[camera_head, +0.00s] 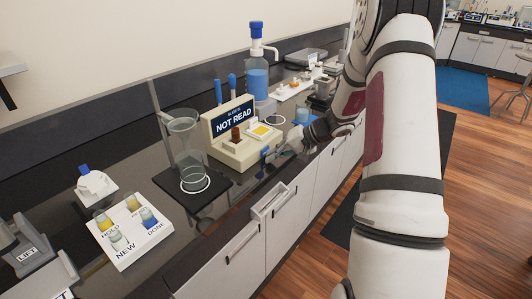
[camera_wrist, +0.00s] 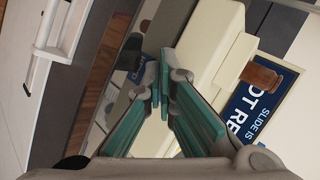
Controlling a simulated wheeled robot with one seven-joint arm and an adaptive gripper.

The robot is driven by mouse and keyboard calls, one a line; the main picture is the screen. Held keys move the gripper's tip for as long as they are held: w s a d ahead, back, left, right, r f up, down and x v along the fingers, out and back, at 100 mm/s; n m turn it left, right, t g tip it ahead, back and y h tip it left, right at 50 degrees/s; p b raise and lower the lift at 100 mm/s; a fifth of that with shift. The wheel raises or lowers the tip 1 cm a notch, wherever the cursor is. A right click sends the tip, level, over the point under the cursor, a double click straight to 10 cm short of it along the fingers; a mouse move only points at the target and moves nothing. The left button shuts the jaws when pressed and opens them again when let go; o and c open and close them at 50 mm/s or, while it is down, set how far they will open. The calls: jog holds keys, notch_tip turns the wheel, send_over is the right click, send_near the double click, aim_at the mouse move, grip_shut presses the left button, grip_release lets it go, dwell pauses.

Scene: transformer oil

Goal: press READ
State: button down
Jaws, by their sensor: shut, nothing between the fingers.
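The cream reader (camera_head: 238,150) stands on the dark bench, with a blue display (camera_head: 234,118) that says "SLIDE IS NOT READ". It has a brown knob (camera_head: 236,134), a yellow patch (camera_head: 261,130) and a small blue part (camera_head: 266,154) low on its front. My gripper (camera_head: 284,153) is beside the reader's right front corner. In the wrist view, my gripper (camera_wrist: 159,86) is shut and empty, with teal fingers together. The reader (camera_wrist: 200,45) and brown knob (camera_wrist: 262,77) are right of it. A blue label (camera_wrist: 130,62) with light lettering is partly hidden behind the fingers; contact cannot be told.
A glass cylinder (camera_head: 184,140) in a stand is left of the reader. A white card (camera_head: 130,230) with several vials lies at front left. A blue-topped bottle (camera_head: 257,70) stands behind. An open drawer (camera_head: 270,201) juts out below the bench edge.

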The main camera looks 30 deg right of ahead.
jog(key=shift+w+a, duration=0.15)
jog(key=shift+w, duration=0.2)
dwell(0.3)
jog(key=shift+s, duration=0.15)
jog(key=shift+s+d, duration=0.25)
jog(key=shift+s, duration=0.35)
jog(key=shift+s, duration=0.1)
jog(key=shift+s+d, duration=0.3)
jog(key=shift+s, duration=0.45)
jog(key=shift+s+d, duration=0.3)
jog(key=shift+s, duration=0.5)
jog(key=shift+s+d, duration=0.3)
jog(key=shift+s, duration=0.45)
